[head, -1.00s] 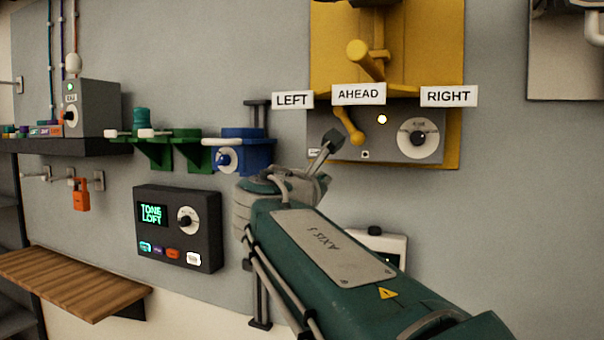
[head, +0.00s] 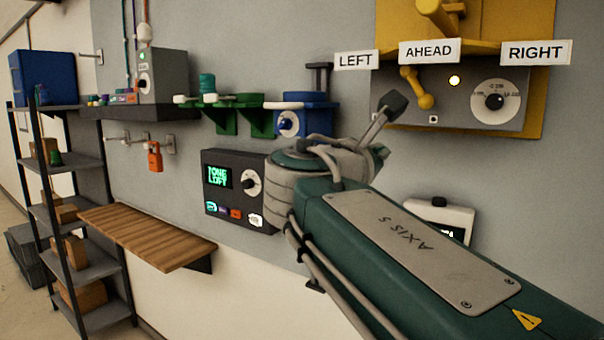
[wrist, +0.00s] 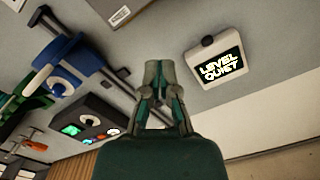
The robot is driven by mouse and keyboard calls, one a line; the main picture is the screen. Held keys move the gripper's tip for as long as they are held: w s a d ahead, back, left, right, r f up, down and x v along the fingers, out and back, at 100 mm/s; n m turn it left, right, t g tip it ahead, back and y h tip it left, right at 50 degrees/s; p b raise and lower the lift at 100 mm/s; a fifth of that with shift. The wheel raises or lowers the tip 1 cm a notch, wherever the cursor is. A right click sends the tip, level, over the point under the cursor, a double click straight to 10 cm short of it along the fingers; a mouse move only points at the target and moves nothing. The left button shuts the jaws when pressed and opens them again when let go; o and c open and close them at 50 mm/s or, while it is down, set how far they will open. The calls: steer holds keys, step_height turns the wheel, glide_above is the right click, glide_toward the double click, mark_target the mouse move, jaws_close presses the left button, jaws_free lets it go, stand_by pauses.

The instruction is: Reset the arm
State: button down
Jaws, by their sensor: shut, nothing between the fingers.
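My gripper (wrist: 158,70) shows in the wrist view, its two fingers together and nothing between them. It is in front of the wall, touching nothing that I can see. In the head view my green arm, marked AXIS 5, reaches in from the lower right, and I cannot make out the fingers there. A white-framed screen (wrist: 215,62) reading LEVEL QUIET is right of the gripper in the wrist view. It shows partly behind my arm in the head view (head: 457,214).
A yellow panel (head: 546,30) with a lever (head: 417,88) under LEFT, AHEAD and RIGHT signs is beyond my arm. A TONE LOFT console (head: 236,200), blue bracket (head: 312,112), wooden shelf (head: 150,235) and black rack (head: 85,200) lie to the left.

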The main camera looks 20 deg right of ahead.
steer(key=s+a+f+m+g+y, duration=0.1)
steer(key=s+a+f+m+y, duration=0.3)
steer(key=f, duration=0.7)
steer(key=s+a+f+m+g+y, duration=0.2)
steer(key=s+a+f+m+y, duration=0.2)
steer(key=f+m, duration=0.4)
steer(key=s+a+f+m+g+y, duration=0.2)
steer(key=s+f+m+y, duration=0.4)
steer(key=f, duration=1)
steer(key=shift+s+a+f+m+y, duration=0.3)
steer(key=shift+s+a+m, duration=0.2)
steer(key=shift+s+a, duration=0.35)
